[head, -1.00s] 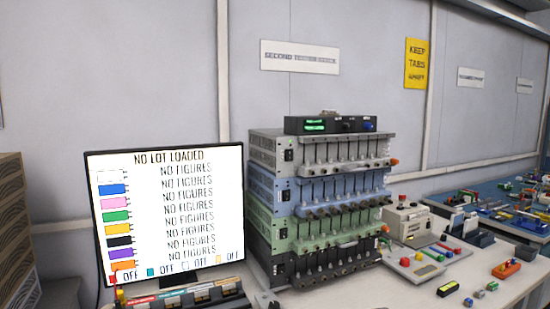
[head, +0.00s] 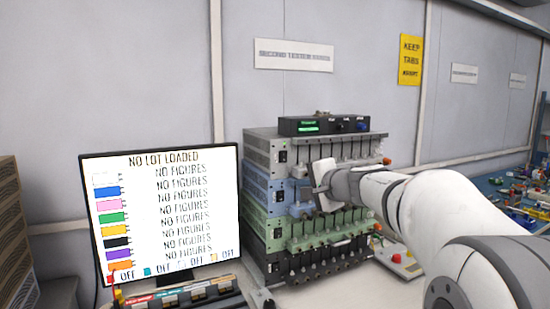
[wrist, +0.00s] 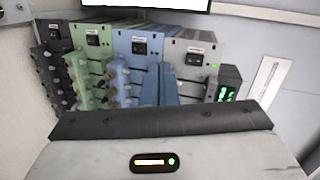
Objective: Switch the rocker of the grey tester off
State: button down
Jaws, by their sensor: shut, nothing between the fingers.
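The grey tester (head: 262,148) is the top unit of a stack of testers in the head view. Its dark rocker (head: 282,156) is at the left of its front; which way it is tipped is too small to tell. In the wrist view the stack lies sideways, with the grey tester (wrist: 205,44) at the right and its rocker (wrist: 194,59) in clear sight. My gripper (head: 302,198) is shut and empty, in front of the blue tester (head: 256,182), below and right of the grey rocker. Its fingers show in the wrist view, apart from that rocker.
The green tester (head: 255,217) and black tester (head: 258,256) lie below, each with a rocker. A dark box (head: 298,125) with a green display sits on top. A monitor (head: 160,215) reading "NO LOT LOADED" stands left, with small bins (head: 190,296) before it.

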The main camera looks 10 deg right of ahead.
aim_at(284, 161)
jog(key=w+d+r+m+t, duration=0.2)
jog(key=w+d+r, duration=0.1)
jog(key=r, duration=0.1)
jog(key=shift+r+h, duration=0.2)
jog(key=shift+h, duration=0.2)
jog(key=p+x, duration=0.4)
jog(key=x, duration=1)
jog(key=shift+a, duration=0.1)
jog(key=shift+f+b, duration=0.15)
jog(key=shift+b, duration=0.15)
